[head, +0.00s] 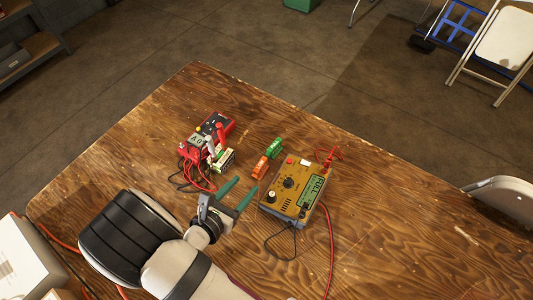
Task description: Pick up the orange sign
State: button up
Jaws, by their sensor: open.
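A small orange sign (261,168) lies on the wooden table, between the red device and the yellow meter. A green sign (274,148) is right behind it, touching or nearly so. My gripper (243,190) is open, with two green fingers reaching toward the orange sign from the front left. The fingertips are a little short of the sign, and nothing is between them. How high the fingers are above the table is hard to tell.
A red charger (208,134) with clips and cables stands to the left. A yellow meter (291,190) reading "FULL" stands close on the right, with red and black leads. The wooden table (400,220) is mostly clear to the right. A white box (28,262) is at the lower left.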

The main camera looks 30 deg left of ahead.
aim_at(257, 170)
jog(key=x, duration=1)
jog(key=shift+w+a+r, duration=0.1)
jog(key=shift+w+r, duration=0.05)
jog(key=shift+r, duration=0.05)
grip_shut()
